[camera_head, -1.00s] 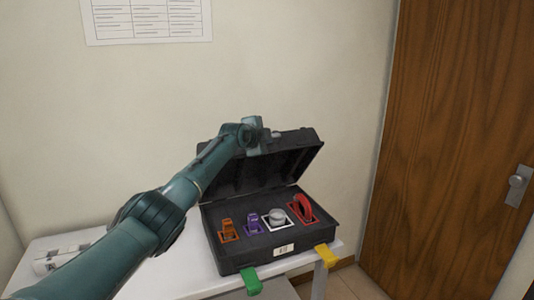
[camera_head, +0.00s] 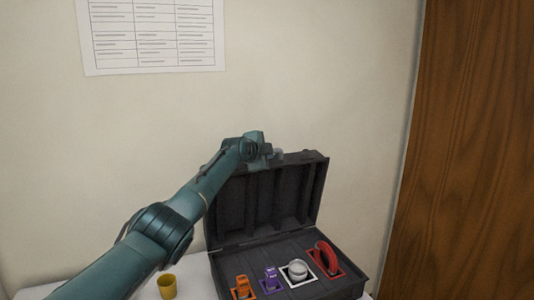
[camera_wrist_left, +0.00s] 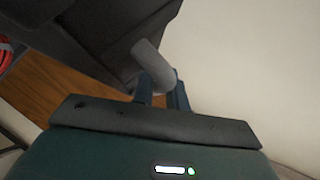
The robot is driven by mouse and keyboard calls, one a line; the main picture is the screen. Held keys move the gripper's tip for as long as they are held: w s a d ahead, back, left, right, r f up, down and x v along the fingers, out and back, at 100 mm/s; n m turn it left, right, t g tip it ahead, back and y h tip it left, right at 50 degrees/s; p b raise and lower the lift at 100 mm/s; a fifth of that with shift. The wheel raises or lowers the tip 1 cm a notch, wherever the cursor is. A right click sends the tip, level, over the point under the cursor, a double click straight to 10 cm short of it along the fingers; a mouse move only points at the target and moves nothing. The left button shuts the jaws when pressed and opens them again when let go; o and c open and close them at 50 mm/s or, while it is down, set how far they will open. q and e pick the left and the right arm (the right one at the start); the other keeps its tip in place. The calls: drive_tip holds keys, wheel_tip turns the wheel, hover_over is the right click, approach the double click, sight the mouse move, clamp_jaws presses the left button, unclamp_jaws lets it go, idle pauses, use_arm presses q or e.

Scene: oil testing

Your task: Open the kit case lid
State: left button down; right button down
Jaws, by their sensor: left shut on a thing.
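The black kit case stands on a white table, its base (camera_head: 345,289) low in the head view. Its lid (camera_head: 263,198) is raised and stands close to upright at the back. My left gripper (camera_head: 272,154) is at the lid's top edge. In the left wrist view its fingers (camera_wrist_left: 162,97) are shut on a grey curved handle (camera_wrist_left: 153,63) beside the dark lid. In the head view my arm covers the lid's upper left corner. My right gripper is not in view.
In the case sit an orange item (camera_head: 242,285), a purple item (camera_head: 270,277), a white round item (camera_head: 297,270) and a red ring (camera_head: 327,257). A yellow cup (camera_head: 167,286) stands left of the case. A wall is behind; a wooden door (camera_head: 475,150) is right.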

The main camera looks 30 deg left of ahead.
use_arm(q)
drive_tip(key=shift+w+a+r, duration=0.1)
drive_tip(key=shift+w+a, duration=0.1)
drive_tip(key=shift+w, duration=0.05)
idle(0.3)
drive_tip(key=c, duration=1.7)
unclamp_jaws()
drive_tip(key=shift+s, duration=0.1)
drive_tip(key=shift+v, duration=1.1)
drive_tip(key=b+v, duration=0.2)
drive_tip(key=v, duration=0.8)
drive_tip(key=shift+s+r+b, duration=0.2)
drive_tip(key=shift+s+b, duration=0.15)
drive_tip(key=shift+b, duration=0.05)
